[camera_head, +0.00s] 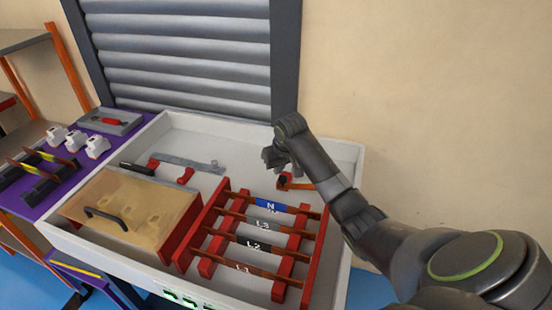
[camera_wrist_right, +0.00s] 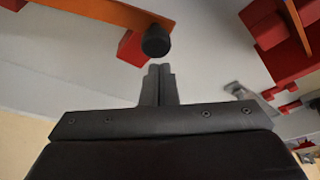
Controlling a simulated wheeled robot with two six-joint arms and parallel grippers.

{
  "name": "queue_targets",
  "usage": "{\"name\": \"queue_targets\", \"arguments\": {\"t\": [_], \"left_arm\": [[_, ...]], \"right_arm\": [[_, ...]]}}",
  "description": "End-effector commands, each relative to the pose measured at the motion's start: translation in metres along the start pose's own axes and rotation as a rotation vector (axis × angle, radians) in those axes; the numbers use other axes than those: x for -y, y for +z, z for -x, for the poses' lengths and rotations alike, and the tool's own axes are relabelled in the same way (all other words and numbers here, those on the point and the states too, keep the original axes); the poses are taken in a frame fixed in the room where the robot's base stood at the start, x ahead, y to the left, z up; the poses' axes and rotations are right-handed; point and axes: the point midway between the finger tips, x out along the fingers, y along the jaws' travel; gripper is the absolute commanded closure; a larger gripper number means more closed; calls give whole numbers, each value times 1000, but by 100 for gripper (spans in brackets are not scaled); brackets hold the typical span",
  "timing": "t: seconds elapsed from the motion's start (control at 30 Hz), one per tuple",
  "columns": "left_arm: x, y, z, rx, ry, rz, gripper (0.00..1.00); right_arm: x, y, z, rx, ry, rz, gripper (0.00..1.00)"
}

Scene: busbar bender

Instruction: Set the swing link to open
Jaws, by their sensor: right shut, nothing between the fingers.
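The swing link looks to be the short copper bar (camera_head: 300,186) with a black knob (camera_head: 283,180) at the back right of the white tray. In the right wrist view the copper bar (camera_wrist_right: 110,12) comes in from the upper left and ends at the black knob (camera_wrist_right: 155,40), with a red block (camera_wrist_right: 132,48) beside it. My right gripper (camera_head: 268,158) is shut and empty, just behind and left of the knob in the head view. In the wrist view its fingertips (camera_wrist_right: 160,68) point at the knob, with a small gap seeming to show. My left gripper is not in view.
Red supports (camera_head: 208,266) carry several copper bars marked N, L3, L2 and L1. A tan cover (camera_head: 130,208) with a black handle lies left of them. A grey bar (camera_head: 188,163) lies behind. The tray's back wall (camera_head: 220,127) stands near my right arm.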

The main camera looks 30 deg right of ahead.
Motion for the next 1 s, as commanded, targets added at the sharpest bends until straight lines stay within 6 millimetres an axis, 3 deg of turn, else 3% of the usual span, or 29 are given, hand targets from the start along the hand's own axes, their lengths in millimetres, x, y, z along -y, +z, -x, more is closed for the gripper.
{"name": "queue_targets", "arguments": {"t": [0.57, 1.0], "left_arm": [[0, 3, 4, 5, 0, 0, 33], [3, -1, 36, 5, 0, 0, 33]], "right_arm": [[0, 8, 3, 0, -1, 3, 100], [10, 23, 12, 3, -42, 113, 100]]}}
